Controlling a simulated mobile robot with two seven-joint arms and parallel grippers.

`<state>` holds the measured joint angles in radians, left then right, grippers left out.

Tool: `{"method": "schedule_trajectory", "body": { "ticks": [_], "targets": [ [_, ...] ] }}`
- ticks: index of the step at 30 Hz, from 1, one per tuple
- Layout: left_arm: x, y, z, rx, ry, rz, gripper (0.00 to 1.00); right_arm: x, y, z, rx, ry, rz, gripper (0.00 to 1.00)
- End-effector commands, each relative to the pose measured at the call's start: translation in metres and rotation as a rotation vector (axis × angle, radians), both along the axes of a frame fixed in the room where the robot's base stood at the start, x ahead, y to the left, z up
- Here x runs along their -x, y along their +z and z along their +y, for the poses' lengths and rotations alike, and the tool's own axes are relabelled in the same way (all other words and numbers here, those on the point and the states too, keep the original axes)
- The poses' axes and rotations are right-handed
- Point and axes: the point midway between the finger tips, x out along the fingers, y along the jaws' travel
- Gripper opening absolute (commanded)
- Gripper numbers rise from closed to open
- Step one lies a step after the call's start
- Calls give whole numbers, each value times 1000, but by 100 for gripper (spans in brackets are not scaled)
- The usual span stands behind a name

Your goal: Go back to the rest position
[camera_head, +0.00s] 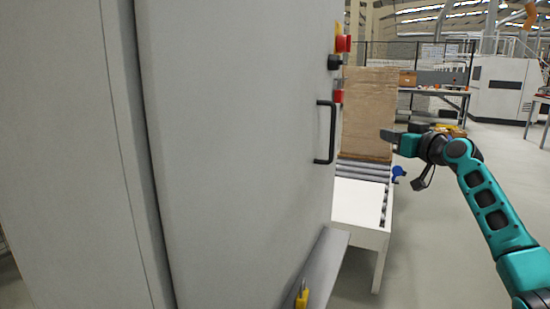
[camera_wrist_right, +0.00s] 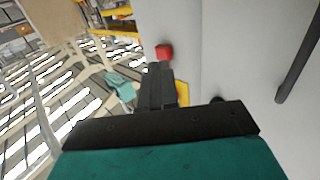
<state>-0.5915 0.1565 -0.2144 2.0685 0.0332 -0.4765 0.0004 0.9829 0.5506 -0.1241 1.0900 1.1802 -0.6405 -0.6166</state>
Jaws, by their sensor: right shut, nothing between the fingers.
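My right arm, teal with dark joints, reaches in from the right in the head view. Its gripper (camera_head: 388,135) points left, toward the grey machine cabinet (camera_head: 235,130), and appears in front of the wooden panel (camera_head: 368,110). In the right wrist view the dark fingers of the right gripper (camera_wrist_right: 160,80) are together with nothing between them. A red button (camera_wrist_right: 164,51) on the cabinet shows just beyond the fingertips there. My left gripper is not in view.
The cabinet fills the left and middle, with red buttons (camera_head: 343,43) and a black handle (camera_head: 325,132) near its edge. A roller conveyor (camera_head: 362,170) stands beside it. Open floor (camera_head: 440,240) lies around my right arm; a table (camera_head: 432,91) and machines stand behind.

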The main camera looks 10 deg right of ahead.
Motion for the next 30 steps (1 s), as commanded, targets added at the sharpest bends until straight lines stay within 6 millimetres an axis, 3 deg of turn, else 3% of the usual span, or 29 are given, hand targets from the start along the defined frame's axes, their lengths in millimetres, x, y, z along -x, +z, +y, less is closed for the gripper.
{"method": "schedule_trajectory", "body": {
  "ticks": [5,8,12,18,24,30],
  "targets": [
    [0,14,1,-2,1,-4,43,6,-69,30,41,3,97,0],
    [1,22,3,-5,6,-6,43,23,-129,56,74,3,174,0],
    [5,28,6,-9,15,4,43,62,-204,90,112,6,264,0],
    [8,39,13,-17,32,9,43,142,-287,136,145,13,373,0],
    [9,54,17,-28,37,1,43,239,-336,174,155,12,461,0],
    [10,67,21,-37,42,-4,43,336,-351,201,151,-3,530,0]
  ]
}}
